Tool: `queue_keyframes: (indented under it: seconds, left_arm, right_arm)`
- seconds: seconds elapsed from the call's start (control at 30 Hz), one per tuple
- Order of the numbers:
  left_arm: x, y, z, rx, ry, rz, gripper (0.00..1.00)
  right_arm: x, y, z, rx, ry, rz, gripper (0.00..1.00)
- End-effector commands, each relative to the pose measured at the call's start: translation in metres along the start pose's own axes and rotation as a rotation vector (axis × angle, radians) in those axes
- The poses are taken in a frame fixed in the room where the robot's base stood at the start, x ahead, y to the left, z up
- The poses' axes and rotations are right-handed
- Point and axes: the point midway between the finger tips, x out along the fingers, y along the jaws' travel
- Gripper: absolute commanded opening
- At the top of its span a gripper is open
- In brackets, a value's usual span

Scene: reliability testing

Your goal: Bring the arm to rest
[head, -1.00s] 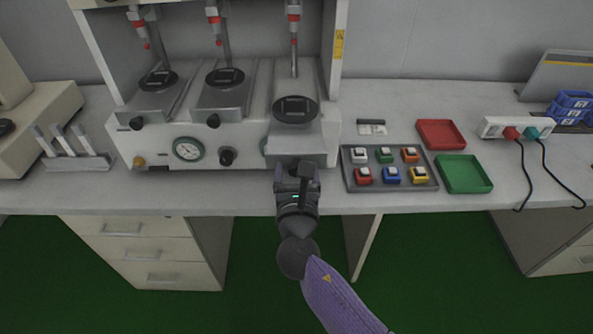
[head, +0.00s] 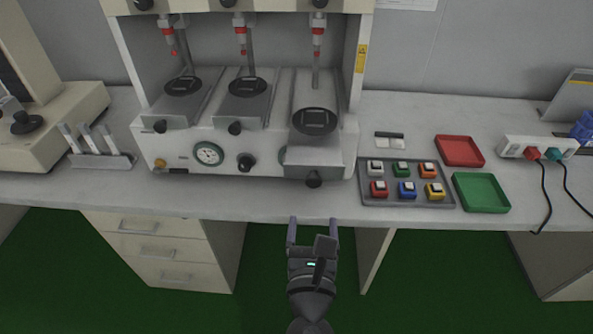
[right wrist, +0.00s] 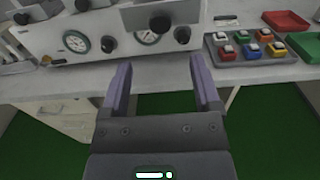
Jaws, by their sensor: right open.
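My right gripper (head: 312,232) is open and empty. It is in front of the table's front edge, over the green floor, below the rightmost station of the testing machine. In the right wrist view its two purple fingers (right wrist: 163,92) stand wide apart with nothing between them. The gripper is apart from the machine and the table. My left gripper is in neither view.
The white testing machine (head: 220,166) stands on the table (head: 90,188), its right sliding plate (head: 316,150) pulled forward. A grey tray (head: 408,201) of several coloured switches, a red tray (head: 460,151) and a green tray (head: 481,192) lie to the right. Drawers (head: 160,250) stand below left.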

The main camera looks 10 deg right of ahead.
Motion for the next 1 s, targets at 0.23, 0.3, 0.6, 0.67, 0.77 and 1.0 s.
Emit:
queue_keyframes:
  seconds: [0.23, 0.3, 0.6, 0.67, 0.77, 1.0]
  left_arm:
    - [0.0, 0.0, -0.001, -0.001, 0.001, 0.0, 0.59]
    - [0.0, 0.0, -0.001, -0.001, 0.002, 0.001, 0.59]
    - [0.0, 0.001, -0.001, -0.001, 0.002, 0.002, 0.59]
    - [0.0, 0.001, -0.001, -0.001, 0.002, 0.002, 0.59]
    - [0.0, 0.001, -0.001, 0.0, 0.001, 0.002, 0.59]
    - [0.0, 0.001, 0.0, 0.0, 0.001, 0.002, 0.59]
  right_arm:
    - [-0.015, -0.007, -0.11, 0.313, 0.353, -0.001, 0.8]
    - [-0.042, -0.023, -0.18, 0.563, 0.584, -0.103, 0.8]
    - [-0.237, -0.133, -0.355, 1.677, 0.857, -1.36, 0.8]
    - [-0.266, -0.15, -0.363, 1.81, 0.735, -1.592, 0.8]
    - [-0.294, -0.167, -0.368, 1.933, 0.557, -1.823, 0.8]
    - [-0.303, -0.172, -0.369, 1.973, 0.487, -1.894, 0.8]
